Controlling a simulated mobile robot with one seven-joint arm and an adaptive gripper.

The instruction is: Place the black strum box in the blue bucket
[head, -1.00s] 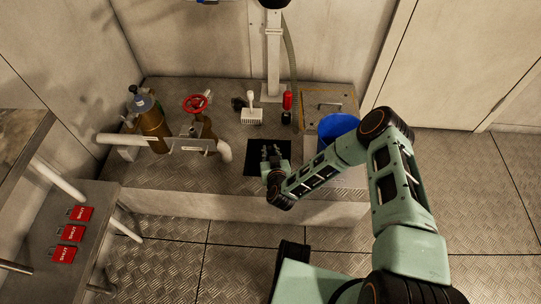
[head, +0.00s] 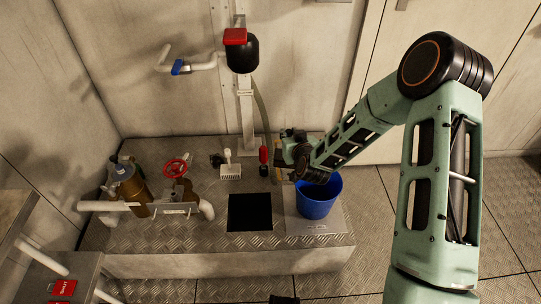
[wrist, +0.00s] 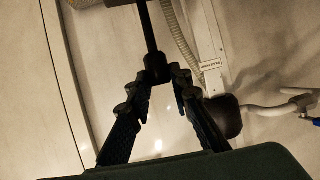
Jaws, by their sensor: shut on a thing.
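The blue bucket (head: 316,205) stands upright on the right part of the raised metal platform. My gripper (head: 284,150) is above and just left of the bucket's far rim, not over its opening. In the wrist view my gripper (wrist: 164,84) is shut on the knob-like end of a black strum box (wrist: 150,30). Its thin stem runs away from the fingers to a dark block cut off by the top edge. In the head view the strum box is hard to tell from my dark fingers. The bucket is not in the wrist view.
A dark square opening (head: 250,212) lies left of the bucket. A white strum box (head: 230,171), a red-and-black bottle (head: 264,160) and a red handwheel (head: 176,166) with pipework stand further left. A post carries a black bulb (head: 243,55) behind the platform.

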